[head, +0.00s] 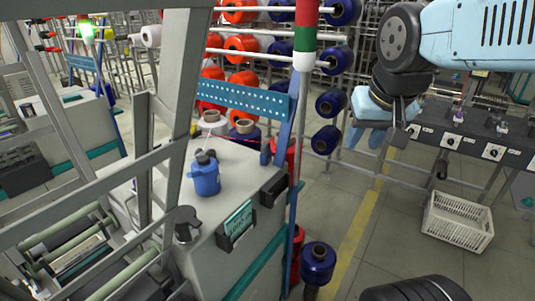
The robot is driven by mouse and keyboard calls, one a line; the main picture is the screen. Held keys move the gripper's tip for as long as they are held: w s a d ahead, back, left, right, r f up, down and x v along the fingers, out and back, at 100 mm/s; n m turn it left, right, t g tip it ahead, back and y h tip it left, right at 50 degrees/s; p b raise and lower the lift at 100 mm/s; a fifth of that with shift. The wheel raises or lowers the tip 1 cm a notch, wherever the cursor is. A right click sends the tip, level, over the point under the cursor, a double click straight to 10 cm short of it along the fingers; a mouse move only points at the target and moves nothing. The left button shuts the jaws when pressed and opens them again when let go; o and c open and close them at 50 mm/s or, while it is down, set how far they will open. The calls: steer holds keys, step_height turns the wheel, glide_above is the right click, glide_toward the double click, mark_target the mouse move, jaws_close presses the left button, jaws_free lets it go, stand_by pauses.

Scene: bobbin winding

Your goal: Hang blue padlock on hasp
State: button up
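My arm comes in from the top right, and its light blue end with my gripper (374,122) hangs in front of the dark bench's left end. The fingers are seen small and partly behind the dark wrist, so I cannot tell whether they are open or shut, or whether anything is between them. On the dark bench (476,131), small items stand on top, one purplish (458,114) and one pale (503,127). They are too small to name. I cannot make out a blue padlock or a hasp in this view.
A grey machine cabinet (268,190) with a blue canister (206,176) stands left of centre. Red and blue bobbins fill a rack behind. A white crate (457,222) sits on the floor below the bench. The floor by the yellow line (357,230) is mostly clear.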

steer(key=w+a+m+g+h, duration=0.1)
steer(key=w+a+m, duration=0.2)
steer(key=w+a, duration=0.6)
steer(key=m+h, duration=0.1)
steer(key=m, duration=0.2)
glide_toward(263, 152)
steer(key=x, duration=0.5)
steer(key=shift+s+a+f, duration=0.1)
steer(key=shift+a, duration=0.1)
steer(key=shift+d+x, duration=0.15)
steer(key=shift+x, duration=1.35)
steer(key=shift+d+x, duration=0.1)
steer(key=shift+x, duration=1.4)
jaws_close()
